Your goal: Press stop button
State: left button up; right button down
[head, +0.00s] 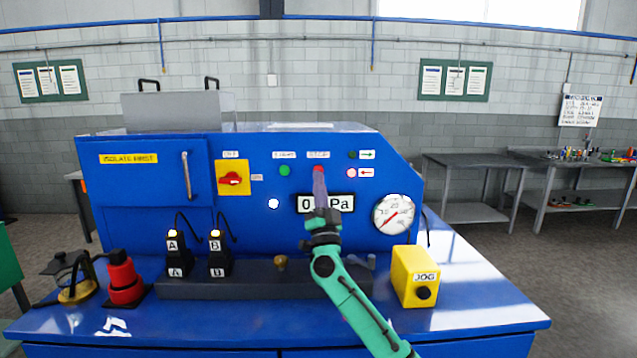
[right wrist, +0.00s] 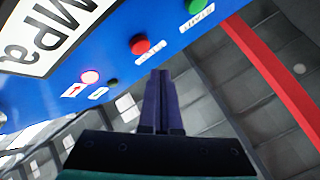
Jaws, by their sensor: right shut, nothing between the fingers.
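The red stop button (head: 318,169) is on the upper front of the blue machine (head: 250,205), under a small label. It also shows in the right wrist view (right wrist: 139,44). The green start button (head: 284,170) is to its left, and it shows in the right wrist view (right wrist: 196,6). My right gripper (head: 319,176) is shut and empty, its fingers pointing up at the panel. In the head view its tips overlap the lower edge of the red button. In the right wrist view the tips (right wrist: 160,73) appear short of the button, with a gap. My left gripper is not in view.
A pressure display (head: 342,203) and a round gauge (head: 393,214) sit below and right of the button. A yellow JOG box (head: 415,276) stands on the blue bench right of my arm. A red rotary switch (head: 231,178) is further left.

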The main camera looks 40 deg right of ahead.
jog(key=shift+w+d, duration=0.6)
jog(key=shift+w, duration=0.2)
jog(key=shift+w+d+b, duration=0.1)
jog(key=shift+b, duration=0.2)
dwell(1.1)
jog(key=shift+w+d+r, duration=0.1)
jog(key=shift+w, duration=0.05)
jog(key=shift+w+d+r+b, duration=0.1)
jog(key=shift+w+r+b, duration=0.15)
jog(key=shift+b, duration=0.3)
dwell(1.3)
